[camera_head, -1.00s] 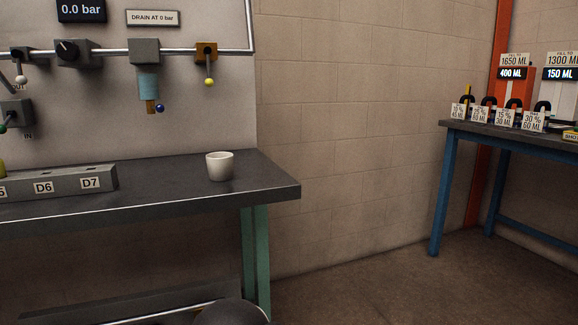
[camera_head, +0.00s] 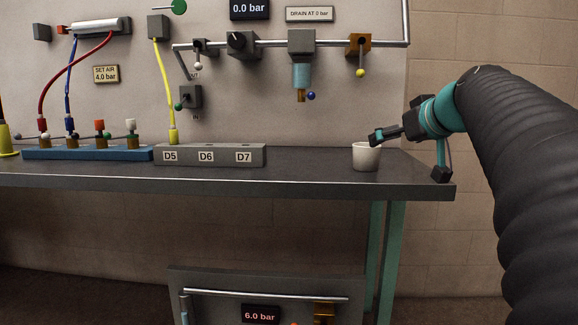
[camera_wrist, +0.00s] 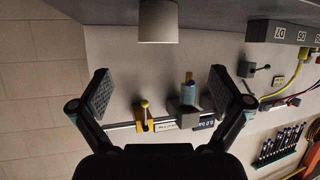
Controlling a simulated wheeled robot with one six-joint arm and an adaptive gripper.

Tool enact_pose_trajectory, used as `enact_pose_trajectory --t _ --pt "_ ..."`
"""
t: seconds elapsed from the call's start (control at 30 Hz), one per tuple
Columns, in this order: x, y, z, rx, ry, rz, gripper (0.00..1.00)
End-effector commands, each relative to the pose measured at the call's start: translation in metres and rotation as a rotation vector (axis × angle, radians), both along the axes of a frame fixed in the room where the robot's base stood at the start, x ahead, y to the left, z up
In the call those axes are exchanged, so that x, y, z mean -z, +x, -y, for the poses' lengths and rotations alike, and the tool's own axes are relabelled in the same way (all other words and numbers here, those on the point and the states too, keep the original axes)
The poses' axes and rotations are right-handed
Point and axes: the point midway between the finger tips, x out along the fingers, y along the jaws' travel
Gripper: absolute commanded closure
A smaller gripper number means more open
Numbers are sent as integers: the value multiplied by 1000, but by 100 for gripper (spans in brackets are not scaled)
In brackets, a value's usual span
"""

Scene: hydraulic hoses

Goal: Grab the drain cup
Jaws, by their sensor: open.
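The drain cup (camera_head: 366,158) is a small off-white cup standing upright on the dark bench near its right end. My gripper (camera_head: 408,153) is at the right side of the cup in the head view, with one finger reaching over towards the rim and the other low at the bench edge. In the wrist view my gripper (camera_wrist: 160,90) is open with nothing between its pads. There the cup (camera_wrist: 159,22) shows at the top middle, beyond the fingertips. I cannot tell whether a finger touches the cup.
The bench (camera_head: 300,185) carries a grey block (camera_head: 210,155) labelled D5 to D7 and a blue hose rack (camera_head: 88,153). A filter bowl (camera_head: 301,76) and a yellow-knobbed valve (camera_head: 360,48) hang on the panel above. Bench top around the cup is clear.

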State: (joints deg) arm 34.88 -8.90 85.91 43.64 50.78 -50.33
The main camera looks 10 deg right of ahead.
Motion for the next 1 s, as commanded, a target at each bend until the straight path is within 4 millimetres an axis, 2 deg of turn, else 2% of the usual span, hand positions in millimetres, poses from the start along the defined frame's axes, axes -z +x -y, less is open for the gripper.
enact_pose_trajectory --t 0.03,0.17,0.53,0.87,1.0 --pt "-3 3 6 2 -7 13 0" --pt "-4 14 10 0 -14 25 0" --pt "19 72 8 -1 -14 23 0" --pt "26 89 6 0 -14 24 0" --pt "31 104 2 -1 -13 22 0"
